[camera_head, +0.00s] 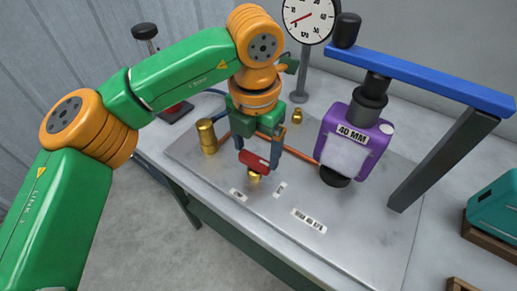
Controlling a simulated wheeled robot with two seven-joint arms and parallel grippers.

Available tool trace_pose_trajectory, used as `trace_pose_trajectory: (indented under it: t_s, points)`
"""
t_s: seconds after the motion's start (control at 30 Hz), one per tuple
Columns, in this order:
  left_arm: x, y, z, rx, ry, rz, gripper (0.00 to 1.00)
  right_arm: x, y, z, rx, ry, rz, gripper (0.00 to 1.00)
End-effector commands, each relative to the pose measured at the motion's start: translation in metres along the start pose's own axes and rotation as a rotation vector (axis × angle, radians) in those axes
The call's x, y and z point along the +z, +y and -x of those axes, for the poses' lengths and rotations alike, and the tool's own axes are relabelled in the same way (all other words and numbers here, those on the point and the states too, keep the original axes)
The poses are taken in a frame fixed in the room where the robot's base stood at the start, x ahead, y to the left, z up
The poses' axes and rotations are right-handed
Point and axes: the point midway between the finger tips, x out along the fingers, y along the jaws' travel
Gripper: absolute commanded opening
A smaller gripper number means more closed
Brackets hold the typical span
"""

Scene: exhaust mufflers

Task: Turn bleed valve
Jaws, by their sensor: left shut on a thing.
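The bleed valve has a red handle (254,161) above a small brass body (254,177) at the plate's front edge. My left gripper (260,158) reaches down from above, its two dark fingers on either side of the red handle. It is shut on the handle. The fingers hide part of the handle, so its exact turn angle is hard to tell. My right gripper is not in view.
A metal plate (350,235) covers the bench. A brass cylinder (207,136) stands left of my gripper. A purple 40 MM unit (352,145) hangs under a blue beam (425,78) at right. A gauge (308,18) stands behind. A teal box (497,215) sits far right.

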Motion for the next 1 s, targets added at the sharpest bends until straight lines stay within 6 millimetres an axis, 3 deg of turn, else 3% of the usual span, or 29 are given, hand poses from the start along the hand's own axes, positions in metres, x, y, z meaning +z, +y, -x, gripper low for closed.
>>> trace_pose_trajectory:
  t_s: [0.03, 0.27, 0.3, 0.37, 0.6, 0.9, 1.0]
  points:
    - [-0.013, -0.011, -0.021, -0.039, 0.073, -0.015, 0.29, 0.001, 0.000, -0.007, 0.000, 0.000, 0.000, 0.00]
    - [-0.013, -0.011, -0.021, -0.039, 0.073, -0.015, 0.29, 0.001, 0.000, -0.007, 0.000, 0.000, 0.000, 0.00]
    - [-0.013, -0.011, -0.021, -0.039, 0.073, -0.015, 0.87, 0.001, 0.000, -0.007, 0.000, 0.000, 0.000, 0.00]
    - [-0.013, -0.011, -0.021, -0.039, 0.074, -0.015, 1.00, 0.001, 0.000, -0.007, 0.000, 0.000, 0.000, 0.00]
    - [-0.012, -0.011, -0.014, -0.035, 0.066, -0.015, 1.00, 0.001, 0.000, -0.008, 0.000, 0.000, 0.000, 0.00]
    - [-0.008, -0.016, 0.059, 0.000, 0.019, -0.009, 1.00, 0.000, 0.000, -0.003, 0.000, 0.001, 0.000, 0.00]
    - [-0.008, -0.017, 0.072, 0.004, 0.010, -0.009, 1.00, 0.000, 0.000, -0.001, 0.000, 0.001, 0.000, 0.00]
